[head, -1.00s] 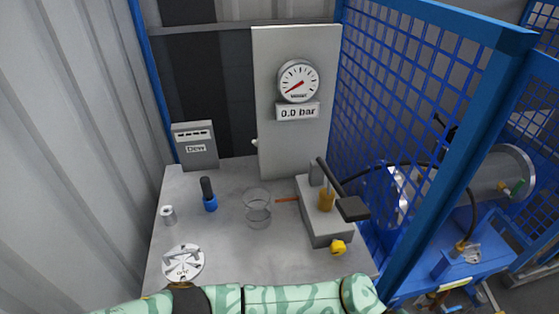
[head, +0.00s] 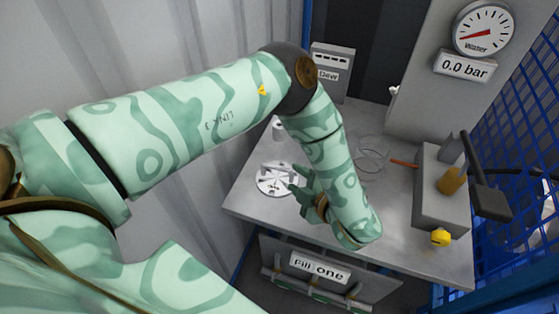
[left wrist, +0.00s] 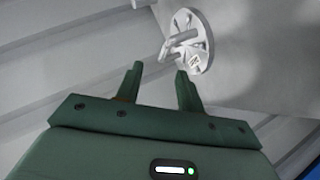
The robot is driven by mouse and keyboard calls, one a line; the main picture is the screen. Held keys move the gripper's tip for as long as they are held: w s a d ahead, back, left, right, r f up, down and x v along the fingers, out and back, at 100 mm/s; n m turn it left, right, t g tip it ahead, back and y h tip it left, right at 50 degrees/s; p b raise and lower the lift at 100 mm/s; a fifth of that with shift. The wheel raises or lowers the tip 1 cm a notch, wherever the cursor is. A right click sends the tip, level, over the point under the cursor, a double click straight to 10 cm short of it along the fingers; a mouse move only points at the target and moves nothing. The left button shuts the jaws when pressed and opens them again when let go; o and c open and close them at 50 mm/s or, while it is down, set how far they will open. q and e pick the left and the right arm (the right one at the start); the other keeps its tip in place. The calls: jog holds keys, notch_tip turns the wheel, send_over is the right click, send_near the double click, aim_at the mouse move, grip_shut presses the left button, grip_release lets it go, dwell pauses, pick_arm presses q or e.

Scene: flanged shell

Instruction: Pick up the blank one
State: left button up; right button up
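A pale round disc (head: 277,180) with spoke-like markings and a small label lies on the grey table's left front. In the left wrist view the disc (left wrist: 204,56) shows a pale bent piece (left wrist: 179,40) on its face. A small grey cylinder (head: 278,131) stands behind the disc, partly hidden by my arm. I cannot tell which thing is the blank one. My left gripper (head: 297,181) is just right of the disc in the head view. Its fingers (left wrist: 158,82) are apart, with nothing between them. My right gripper is not in view.
A clear glass vessel (head: 372,154) stands mid-table. A grey block (head: 437,190) with a lever and a yellow knob (head: 441,237) is at the right. A "Fill one" sign (head: 320,268) hangs below the front edge.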

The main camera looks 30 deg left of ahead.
aim_at(281, 170)
pick_arm(q)
jog(key=x, duration=0.4)
jog(key=shift+f, duration=0.15)
jog(key=b+x, duration=0.1)
jog(key=x, duration=0.1)
jog(key=b+x, duration=0.1)
jog(key=x, duration=0.2)
jog(key=shift+w+a+f, duration=0.1)
jog(key=shift+a+f, duration=0.05)
jog(key=shift+f, duration=0.25)
grip_shut()
dwell(0.7)
